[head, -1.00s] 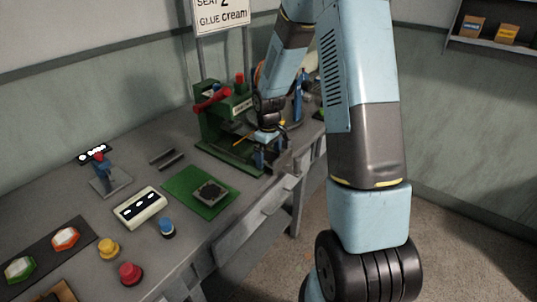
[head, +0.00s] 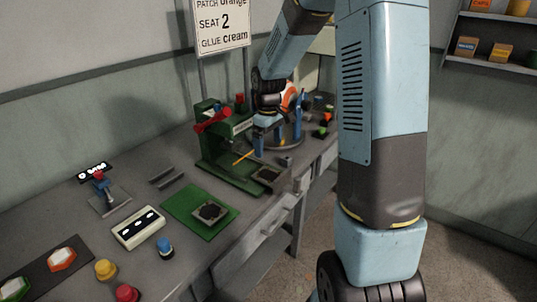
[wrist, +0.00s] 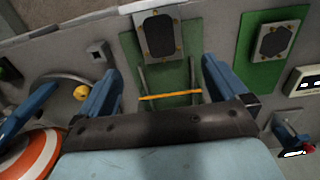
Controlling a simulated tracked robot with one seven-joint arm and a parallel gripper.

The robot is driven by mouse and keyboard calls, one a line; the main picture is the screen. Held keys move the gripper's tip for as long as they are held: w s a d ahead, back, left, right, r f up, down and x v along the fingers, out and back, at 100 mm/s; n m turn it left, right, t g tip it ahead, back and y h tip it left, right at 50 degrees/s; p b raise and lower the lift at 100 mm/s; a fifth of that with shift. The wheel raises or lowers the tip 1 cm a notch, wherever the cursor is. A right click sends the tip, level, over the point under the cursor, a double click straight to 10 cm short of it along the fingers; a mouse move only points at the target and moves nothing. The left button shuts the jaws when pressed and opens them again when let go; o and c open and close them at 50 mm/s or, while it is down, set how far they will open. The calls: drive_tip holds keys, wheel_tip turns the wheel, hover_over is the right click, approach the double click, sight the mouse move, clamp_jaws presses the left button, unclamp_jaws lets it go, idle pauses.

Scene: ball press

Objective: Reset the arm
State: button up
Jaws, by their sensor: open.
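My gripper (head: 269,148) is open and empty, above the front of the green press (head: 210,160) with the red handle. In the wrist view my gripper (wrist: 162,70) shows two blue fingers spread wide, with nothing between them. A grey plate with a dark pad (head: 268,177) lies on the press's green base and also shows in the wrist view (wrist: 159,36), beyond the fingertips. A yellow-orange bar (wrist: 170,96) crosses the base. My arm hides part of the area behind the press.
A second dark-padded plate (head: 210,212) lies on a green mat (head: 183,201). A white panel (head: 138,229), a blue button (head: 165,246) and a small lever stand (head: 104,190) are left of it. An orange-and-white round thing (wrist: 28,158) is near the left finger. A sign (head: 222,25) stands behind.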

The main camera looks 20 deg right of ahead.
drive_tip(key=shift+r, duration=0.5)
drive_tip(key=s+r+m+t, duration=0.3)
drive_tip(key=s+r, duration=0.9)
drive_tip(key=r, duration=0.2)
drive_tip(key=s+r+m+t, duration=0.1)
drive_tip(key=s+r+m, duration=0.1)
drive_tip(key=s, duration=0.6)
drive_tip(key=s+r+m+t, duration=0.1)
drive_tip(key=s+r+m, duration=0.1)
drive_tip(key=s, duration=0.6)
drive_tip(key=shift+s+a+r+t, duration=0.15)
drive_tip(key=shift+r+t, duration=0.15)
